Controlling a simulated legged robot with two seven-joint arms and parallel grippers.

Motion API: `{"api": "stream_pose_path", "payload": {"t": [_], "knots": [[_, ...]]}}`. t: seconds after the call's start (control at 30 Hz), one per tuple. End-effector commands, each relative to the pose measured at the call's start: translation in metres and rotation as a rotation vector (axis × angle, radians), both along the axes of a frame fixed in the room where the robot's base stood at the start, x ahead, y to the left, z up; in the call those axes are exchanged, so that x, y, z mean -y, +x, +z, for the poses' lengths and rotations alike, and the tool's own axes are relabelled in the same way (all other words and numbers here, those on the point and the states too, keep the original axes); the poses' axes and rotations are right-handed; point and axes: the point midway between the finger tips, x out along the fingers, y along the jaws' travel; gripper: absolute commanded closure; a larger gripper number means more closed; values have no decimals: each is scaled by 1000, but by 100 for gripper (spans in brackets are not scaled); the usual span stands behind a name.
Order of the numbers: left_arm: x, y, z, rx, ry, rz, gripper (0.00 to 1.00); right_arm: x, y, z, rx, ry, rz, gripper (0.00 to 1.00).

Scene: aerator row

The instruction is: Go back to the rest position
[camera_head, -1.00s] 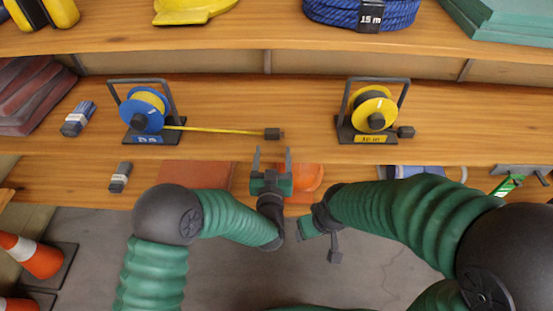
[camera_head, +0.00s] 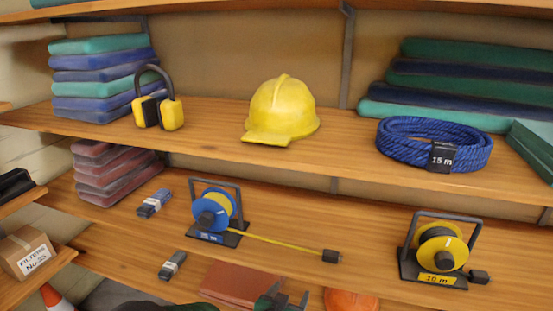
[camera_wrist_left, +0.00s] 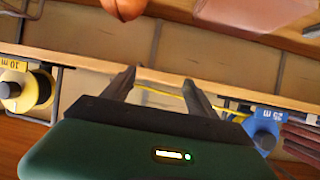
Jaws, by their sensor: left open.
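My left gripper (camera_head: 283,300) shows at the bottom edge of the head view, in front of the shelf, next to a red-brown slab. In the left wrist view its two fingers (camera_wrist_left: 158,85) are apart with nothing between them. The blue tape reel (camera_head: 213,211) stands on the middle shelf with its yellow tape drawn out to the right, ending in a dark block (camera_head: 332,256). The blue reel also shows in the left wrist view (camera_wrist_left: 262,128). The yellow reel (camera_head: 440,248) stands farther right. My right gripper is outside the head view.
The upper shelf holds a yellow helmet (camera_head: 281,108), yellow ear muffs (camera_head: 158,105), a coiled blue rope (camera_head: 405,145) and folded stacks. A cardboard box (camera_head: 25,252) stands at the left. An orange helmet (camera_head: 350,300) and the red-brown slab (camera_head: 240,283) lie low, near my left gripper.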

Motion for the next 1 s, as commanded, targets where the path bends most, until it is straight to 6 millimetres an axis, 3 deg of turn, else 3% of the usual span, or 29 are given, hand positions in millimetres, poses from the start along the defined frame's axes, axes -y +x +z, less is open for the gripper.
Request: {"api": "stream_pose_path", "payload": {"t": [0.03, 0.1, 0.2, 0.4, 0.53, 0.6, 1.0], "knots": [[-44, -14, 0, -107, 44, 32, 33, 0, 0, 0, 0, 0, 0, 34], [-94, -46, -11, -272, 90, 80, 33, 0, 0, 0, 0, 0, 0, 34], [-149, -92, -20, -459, 131, 154, 33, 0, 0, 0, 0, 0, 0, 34], [-221, -182, -27, -742, 160, 294, 33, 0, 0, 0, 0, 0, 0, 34], [-251, -242, -27, -902, 160, 381, 33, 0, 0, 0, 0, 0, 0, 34], [-247, -236, 14, -893, 163, 370, 33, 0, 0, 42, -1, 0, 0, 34], [-246, -235, 152, -891, 163, 366, 33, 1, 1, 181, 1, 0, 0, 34]]}}
